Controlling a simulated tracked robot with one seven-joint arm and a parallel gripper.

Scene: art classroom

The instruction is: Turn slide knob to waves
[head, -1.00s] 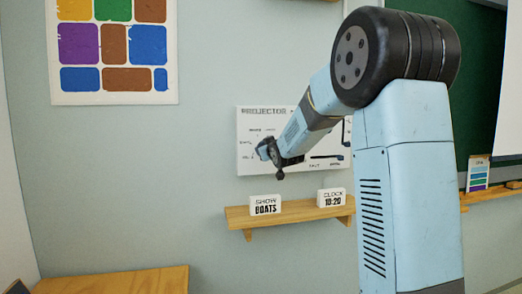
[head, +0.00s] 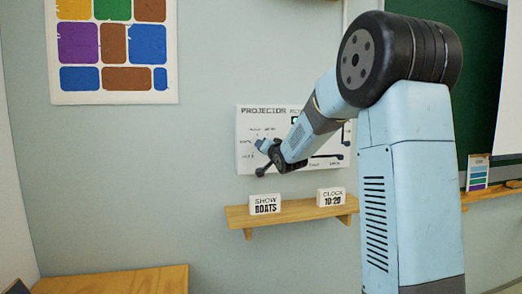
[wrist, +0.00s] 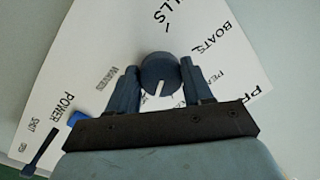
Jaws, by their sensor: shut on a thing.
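The slide knob (wrist: 158,72) is a round dark blue-grey dial with a white pointer line on the white projector panel (head: 247,165). In the wrist view my gripper (wrist: 160,78) has one finger on each side of the knob and is shut on it. The white line points down, towards my gripper's palm. Printed labels ring the knob; one ends in "ILLS", another reads "BOATS", and a blurred one at the left may read "WAVES". In the head view my gripper (head: 262,146) is at the panel's left part and the knob is hidden.
A blue part (wrist: 77,118) and a dark lever (wrist: 40,150) lie near the "POWER" label. Below the panel, a wooden shelf (head: 290,213) carries a "SHOW BOATS" sign (head: 265,204) and a "CLOCK 10:20" sign (head: 331,197).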

